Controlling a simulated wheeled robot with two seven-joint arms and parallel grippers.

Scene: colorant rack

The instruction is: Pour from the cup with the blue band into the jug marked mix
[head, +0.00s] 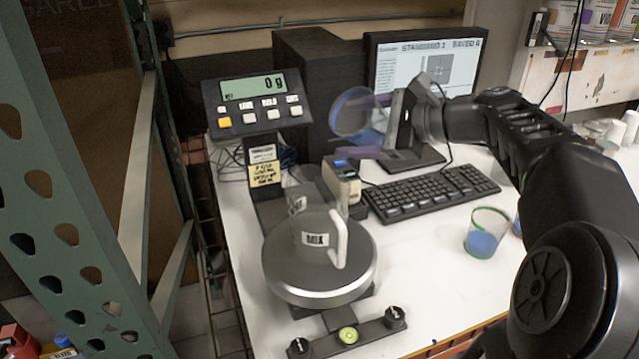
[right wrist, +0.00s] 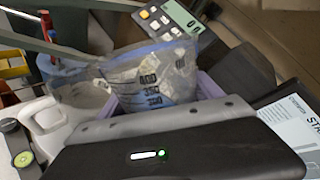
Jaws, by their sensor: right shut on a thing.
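My right gripper (head: 360,126) is shut on a clear cup (head: 352,110) with a bluish rim and blue contents low in it. The cup is tilted and held in the air, above and to the right of the jug in the head view. In the right wrist view the cup (right wrist: 150,82) shows measuring marks. The clear jug marked MIX (head: 312,243) stands upright on the round scale plate (head: 320,284), its white handle to the right. Part of the jug also shows in the right wrist view (right wrist: 45,118). No stream is visible. My left gripper is out of view.
The scale display (head: 254,88) reads 0 g. A small device (head: 344,185) stands behind the jug, beside the keyboard (head: 430,193). A green-banded cup (head: 484,236) with blue contents stands on the right, another cup partly hidden behind my arm. A green rack post (head: 60,170) stands left.

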